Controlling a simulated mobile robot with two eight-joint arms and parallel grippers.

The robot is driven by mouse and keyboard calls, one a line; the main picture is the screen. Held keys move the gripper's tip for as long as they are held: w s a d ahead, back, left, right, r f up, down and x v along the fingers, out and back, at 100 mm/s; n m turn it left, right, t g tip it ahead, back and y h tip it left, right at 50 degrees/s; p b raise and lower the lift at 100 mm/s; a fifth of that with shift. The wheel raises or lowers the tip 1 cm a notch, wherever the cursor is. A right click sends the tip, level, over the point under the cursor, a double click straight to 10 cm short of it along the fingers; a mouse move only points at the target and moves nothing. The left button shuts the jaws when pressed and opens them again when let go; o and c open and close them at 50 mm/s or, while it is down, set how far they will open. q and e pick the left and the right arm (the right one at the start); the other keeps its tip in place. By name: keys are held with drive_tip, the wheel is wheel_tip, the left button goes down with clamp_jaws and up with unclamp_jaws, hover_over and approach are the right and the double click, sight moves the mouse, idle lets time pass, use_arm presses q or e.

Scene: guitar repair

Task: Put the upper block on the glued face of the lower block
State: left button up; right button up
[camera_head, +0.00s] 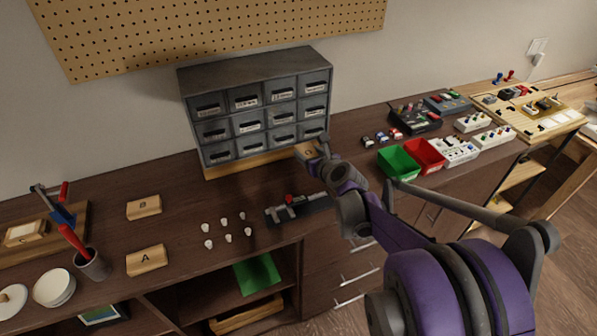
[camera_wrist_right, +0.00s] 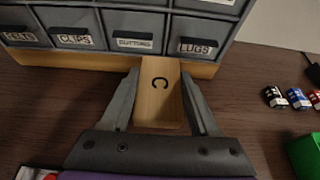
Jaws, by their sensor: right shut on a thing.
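My right gripper (camera_wrist_right: 160,78) is shut on a light wooden block marked C (camera_wrist_right: 157,99), one finger along each side. In the head view, block C (camera_head: 306,151) is partly covered by the gripper (camera_head: 316,155), in front of the drawer cabinet's right end. I cannot tell whether it touches the bench. Wooden blocks marked B (camera_head: 144,207) and A (camera_head: 147,260) lie apart on the left of the bench. A small block with a pale top (camera_head: 25,233) lies on a wooden board at far left. No label tells which is upper or lower. My left gripper is out of view.
The grey drawer cabinet (camera_head: 256,103) stands close behind block C. Several white knobs (camera_head: 227,228) and a dark tool with a red part (camera_head: 297,208) lie in front. Green (camera_head: 398,163) and red (camera_head: 425,155) bins stand right. A cup (camera_head: 92,264) holds tools at left.

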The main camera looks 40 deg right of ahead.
drive_tip(key=shift+f+b, duration=0.35)
drive_tip(key=shift+f, duration=2.6)
drive_tip(key=shift+f, duration=0.2)
drive_tip(key=o, duration=1.4)
